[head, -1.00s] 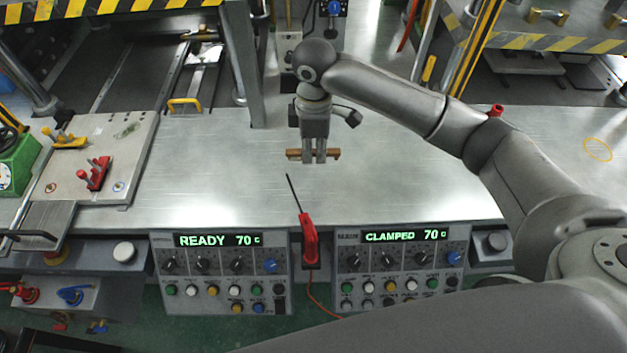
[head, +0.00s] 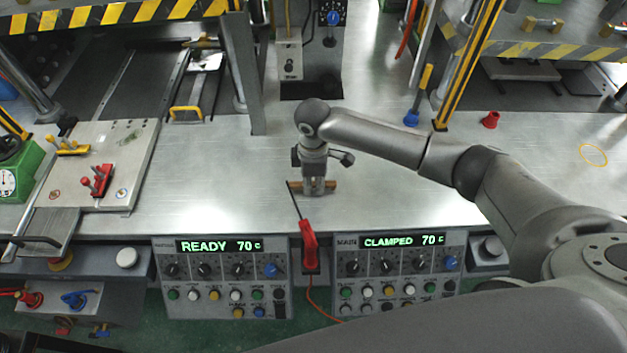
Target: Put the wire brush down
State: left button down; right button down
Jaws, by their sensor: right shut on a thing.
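The wire brush (head: 329,186) shows as a short brown bar at the middle of the metal bench, near its front edge. My right gripper (head: 313,190) points down and is shut on the brush, its fingers crossing the bar's middle. The brush is low over the bench top (head: 230,195); I cannot tell whether it touches. The thin dark rod of the red-handled tool (head: 309,240) overlaps the brush's left end in the picture. My left gripper is not in view.
Two control panels (head: 218,280) line the bench front, with the red-handled tool between them. A plate with red and yellow clamps (head: 100,180) lies at left. A blue-based yellow-handled tool (head: 412,117) and a red cup (head: 490,120) stand at right. The bench's centre left is clear.

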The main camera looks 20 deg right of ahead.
aim_at(313, 183)
jog(key=shift+f, duration=0.1)
jog(key=c, duration=1.4)
grip_release()
jog(key=shift+c, duration=0.2)
notch_tip(313, 183, up, 12)
jog(key=b, duration=0.2)
